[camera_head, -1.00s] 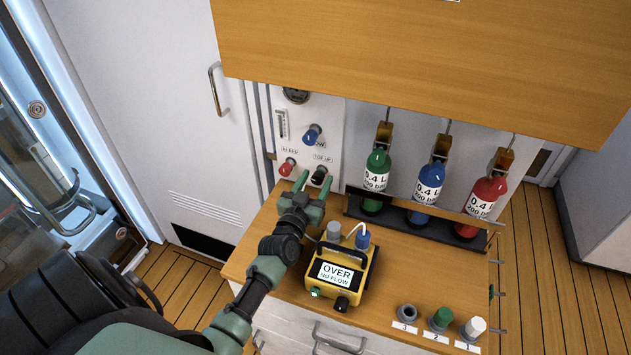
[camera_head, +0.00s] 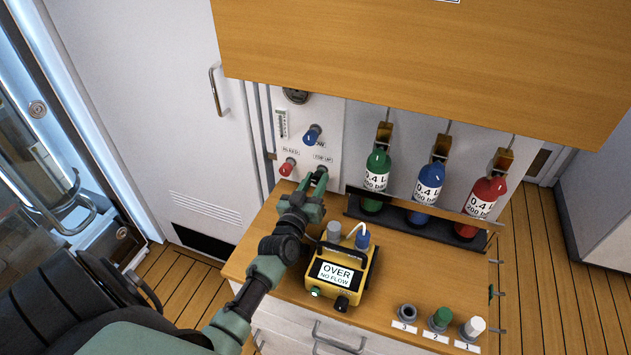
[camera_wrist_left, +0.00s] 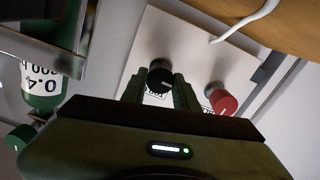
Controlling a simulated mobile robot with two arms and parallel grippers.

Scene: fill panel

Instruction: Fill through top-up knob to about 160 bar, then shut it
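The black top-up knob (camera_head: 320,173) sits low on the white panel (camera_head: 330,115), below its label. My left gripper (camera_head: 314,184) is at this knob. In the left wrist view the knob (camera_wrist_left: 160,77) lies between the two fingers, which look closed on its sides. The red bleed knob (camera_head: 287,166) is to the left of it, and the blue flow knob (camera_head: 312,134) is above. The round gauge (camera_head: 295,96) is mostly hidden under the wooden cabinet, and I cannot read it. My right gripper is not in view.
A yellow device (camera_head: 342,280) reading "OVER NO FLOW" stands on the wooden counter (camera_head: 400,275), close right of my left arm. Green (camera_head: 376,175), blue (camera_head: 428,185) and red (camera_head: 483,200) bottles stand in a rack. The wooden cabinet (camera_head: 430,60) overhangs the panel.

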